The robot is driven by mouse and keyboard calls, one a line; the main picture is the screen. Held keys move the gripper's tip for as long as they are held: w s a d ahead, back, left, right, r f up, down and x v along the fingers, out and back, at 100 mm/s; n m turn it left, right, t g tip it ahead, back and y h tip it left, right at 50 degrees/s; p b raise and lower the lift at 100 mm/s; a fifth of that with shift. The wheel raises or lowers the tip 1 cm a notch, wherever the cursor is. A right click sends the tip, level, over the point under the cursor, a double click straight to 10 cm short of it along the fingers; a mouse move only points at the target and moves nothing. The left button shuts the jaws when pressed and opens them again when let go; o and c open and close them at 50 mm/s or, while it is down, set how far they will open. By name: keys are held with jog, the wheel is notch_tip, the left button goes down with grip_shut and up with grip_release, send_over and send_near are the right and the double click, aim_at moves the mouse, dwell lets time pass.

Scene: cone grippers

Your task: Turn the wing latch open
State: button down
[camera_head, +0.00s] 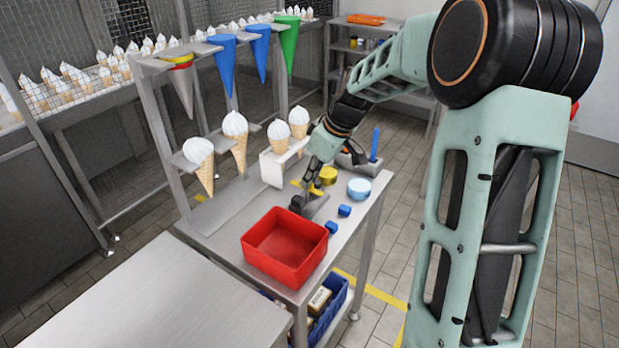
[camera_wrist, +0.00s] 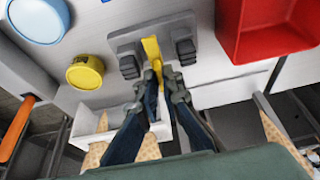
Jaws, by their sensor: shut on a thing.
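The wing latch is a grey plate with a yellow wing (camera_wrist: 151,48) and a dark ribbed block on each side, near the top middle of the wrist view. The grey plate (camera_wrist: 117,42) lies flat on the bench. My gripper (camera_wrist: 161,74) comes from below in the wrist view, its two fingers shut on the near end of the yellow wing. The wing points roughly along my fingers, between the two blocks. In the head view my gripper (camera_head: 308,184) reaches down to the latch behind the red bin, and the fingers partly hide it.
A red bin (camera_head: 285,246) stands in front of the latch on the steel bench. A yellow round container (camera_head: 327,175), a light blue round container (camera_head: 359,189) and small blue blocks (camera_head: 344,211) stand to the right. A white holder with ice-cream cones (camera_head: 278,170) stands close on the left.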

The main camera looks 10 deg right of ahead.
dwell(0.4)
jog(key=c, duration=2.1)
grip_release()
jog(key=shift+r, duration=0.1)
jog(key=v, duration=1.2)
